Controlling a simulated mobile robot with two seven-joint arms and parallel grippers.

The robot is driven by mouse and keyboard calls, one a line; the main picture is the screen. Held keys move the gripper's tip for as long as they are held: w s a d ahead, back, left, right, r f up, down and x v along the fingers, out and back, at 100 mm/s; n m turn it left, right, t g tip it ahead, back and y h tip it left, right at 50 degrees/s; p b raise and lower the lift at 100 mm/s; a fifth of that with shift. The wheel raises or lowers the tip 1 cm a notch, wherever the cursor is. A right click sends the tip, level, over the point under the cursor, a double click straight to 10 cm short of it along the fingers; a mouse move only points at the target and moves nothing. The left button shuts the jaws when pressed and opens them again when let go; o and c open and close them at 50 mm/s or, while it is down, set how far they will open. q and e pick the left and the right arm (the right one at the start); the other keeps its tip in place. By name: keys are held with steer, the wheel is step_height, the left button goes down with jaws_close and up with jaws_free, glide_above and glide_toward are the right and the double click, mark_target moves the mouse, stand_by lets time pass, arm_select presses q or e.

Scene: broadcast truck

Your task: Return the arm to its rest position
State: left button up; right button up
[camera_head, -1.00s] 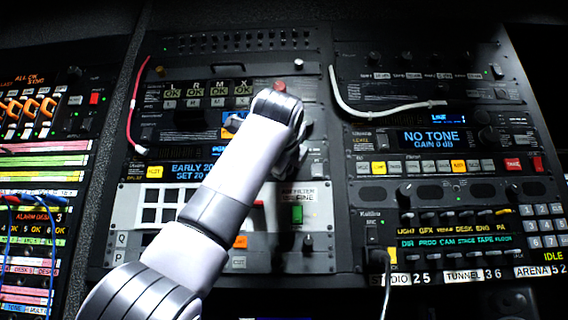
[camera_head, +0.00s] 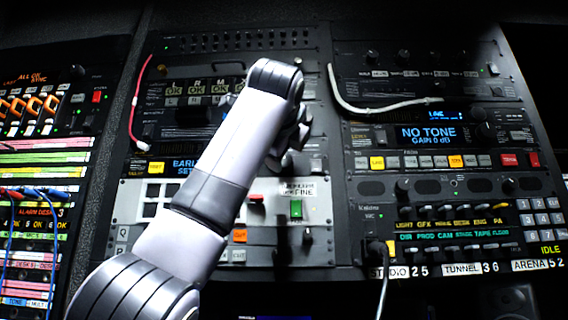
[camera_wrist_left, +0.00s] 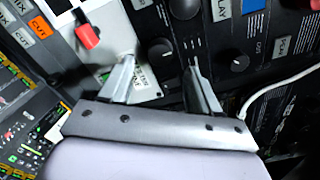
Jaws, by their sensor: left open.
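My left arm comes in from the lower left in the head view and reaches up in front of the middle rack. Its gripper (camera_head: 294,140) is mostly hidden behind the wrist. In the left wrist view the two fingers (camera_wrist_left: 160,82) stand apart with nothing between them. They are in front of the rack panel, near a dark knob (camera_wrist_left: 161,50) and a red lever cap (camera_wrist_left: 88,36). I cannot tell the exact gap to the panel. My right gripper is not in view.
The middle rack has a light panel with a green switch (camera_head: 296,208) and a red lever (camera_head: 256,198). A white cable (camera_head: 375,110) loops on the right rack. A black plug (camera_head: 377,248) with a cord hangs below. A red cable (camera_head: 136,105) runs at left.

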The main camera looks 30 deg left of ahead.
arm_select(q)
steer(key=shift+v, duration=1.3)
